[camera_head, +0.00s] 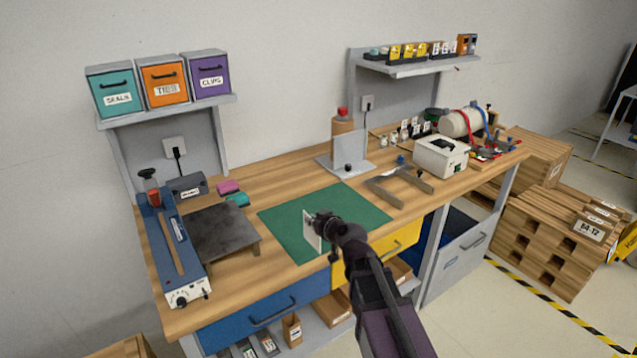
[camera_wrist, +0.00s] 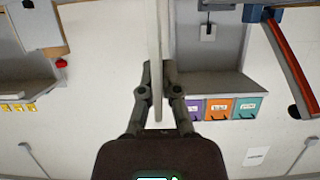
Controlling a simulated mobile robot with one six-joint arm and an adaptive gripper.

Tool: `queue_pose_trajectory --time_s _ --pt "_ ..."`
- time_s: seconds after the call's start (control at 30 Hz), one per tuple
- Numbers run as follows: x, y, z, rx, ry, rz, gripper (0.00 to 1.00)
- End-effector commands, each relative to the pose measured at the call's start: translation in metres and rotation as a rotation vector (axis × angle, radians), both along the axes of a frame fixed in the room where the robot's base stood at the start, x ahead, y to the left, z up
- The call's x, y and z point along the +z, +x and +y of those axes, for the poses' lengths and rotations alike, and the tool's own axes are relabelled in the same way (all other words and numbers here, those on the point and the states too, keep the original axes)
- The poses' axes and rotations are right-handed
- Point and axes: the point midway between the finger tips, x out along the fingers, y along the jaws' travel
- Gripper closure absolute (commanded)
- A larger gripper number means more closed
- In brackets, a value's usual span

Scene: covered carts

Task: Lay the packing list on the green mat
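The packing list (camera_head: 310,231) is a thin pale sheet held upright on its edge above the green mat (camera_head: 342,200). No print on it is readable. My gripper (camera_head: 325,222) is over the front part of the mat, with the sheet on its left side in the head view. In the wrist view, the two fingers of my gripper (camera_wrist: 158,92) are closed on the packing list (camera_wrist: 157,45), which shows edge-on between them. The visible part of the mat is bare. My arm hides its front right corner, and I cannot tell the exact gap under the sheet.
A dark metal stand (camera_head: 225,232) and a blue sealer (camera_head: 170,245) are left of the mat. A grey bracket frame (camera_head: 400,190) lies to its right, and a grey stand with a brown roll (camera_head: 343,145) is behind it. A white printer (camera_head: 440,157) stands farther right.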

Motion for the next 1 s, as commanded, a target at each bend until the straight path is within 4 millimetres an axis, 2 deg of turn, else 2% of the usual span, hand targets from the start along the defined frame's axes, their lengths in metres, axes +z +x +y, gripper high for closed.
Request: queue_pose_trajectory --time_s 0.47,0.67,1.0 --pt "-0.001 0.004 0.000 -0.008 0.011 0.014 1.00" --pt "-0.005 0.016 0.002 -0.039 0.055 0.064 1.00" --pt "-0.018 0.049 0.003 -0.139 0.224 0.238 1.00"
